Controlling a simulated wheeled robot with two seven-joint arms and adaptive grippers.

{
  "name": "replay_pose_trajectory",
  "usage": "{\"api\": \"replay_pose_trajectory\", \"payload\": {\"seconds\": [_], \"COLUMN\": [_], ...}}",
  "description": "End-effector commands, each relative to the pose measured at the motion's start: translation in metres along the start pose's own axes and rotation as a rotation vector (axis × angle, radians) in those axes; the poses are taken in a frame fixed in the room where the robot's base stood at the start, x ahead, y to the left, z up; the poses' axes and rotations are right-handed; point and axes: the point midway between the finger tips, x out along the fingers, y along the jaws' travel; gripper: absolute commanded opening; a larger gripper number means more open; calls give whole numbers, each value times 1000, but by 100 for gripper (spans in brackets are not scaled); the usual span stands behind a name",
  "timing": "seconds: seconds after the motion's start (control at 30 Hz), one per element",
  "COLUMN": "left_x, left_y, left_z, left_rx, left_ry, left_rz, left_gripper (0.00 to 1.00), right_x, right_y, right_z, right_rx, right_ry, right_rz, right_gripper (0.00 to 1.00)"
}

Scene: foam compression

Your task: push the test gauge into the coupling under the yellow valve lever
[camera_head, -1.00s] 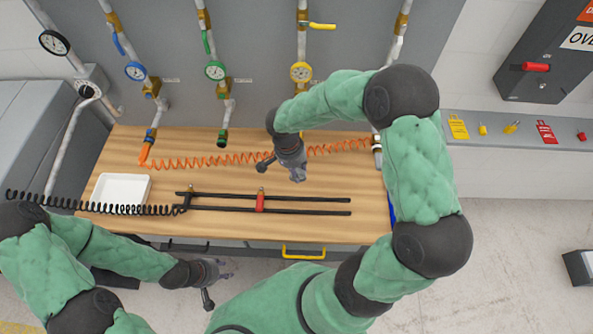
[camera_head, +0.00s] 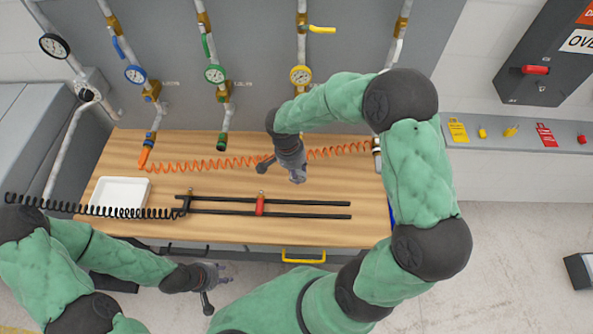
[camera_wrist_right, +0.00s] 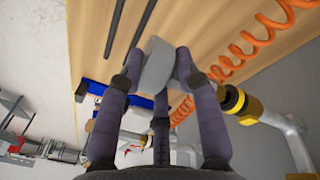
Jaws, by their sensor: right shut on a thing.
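My right gripper (camera_head: 297,178) is above the middle of the wooden bench. In the right wrist view its fingers (camera_wrist_right: 157,72) are shut on a small grey block-like thing (camera_wrist_right: 156,62); I cannot tell whether this is the test gauge. The yellow valve lever (camera_head: 322,29) is on the third pipe, above a yellow-rimmed gauge (camera_head: 300,75). That pipe's lower end is hidden behind my right arm in the head view. In the right wrist view a yellow-banded coupling (camera_wrist_right: 240,105) lies right of the held thing, apart from it. My left gripper (camera_head: 218,274) is in front of the bench, its fingers unclear.
An orange coiled hose (camera_head: 215,162) crosses the back of the bench (camera_head: 330,230). A white tray (camera_head: 120,191) stands at left. Black rails (camera_head: 310,202) with a red clamp (camera_head: 260,205) lie in front. Blue and green gauged pipes hang left of the yellow one.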

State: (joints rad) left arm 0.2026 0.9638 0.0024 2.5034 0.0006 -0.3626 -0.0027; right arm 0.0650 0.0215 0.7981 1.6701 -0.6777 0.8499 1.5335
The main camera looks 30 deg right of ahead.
Motion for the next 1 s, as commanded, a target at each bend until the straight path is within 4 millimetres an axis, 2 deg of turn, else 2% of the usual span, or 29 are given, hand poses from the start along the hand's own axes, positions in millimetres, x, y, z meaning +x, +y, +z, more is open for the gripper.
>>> {"api": "replay_pose_trajectory", "payload": {"seconds": [1.0], "left_x": [7], "left_y": [-2], "left_z": [0], "left_rx": [0], "left_ry": [0], "left_rz": [0], "left_gripper": [40], "right_x": [-2], "right_y": [-4], "right_z": [-5], "right_rx": [2], "right_ry": [3], "right_rz": [-4], "right_gripper": [0]}}
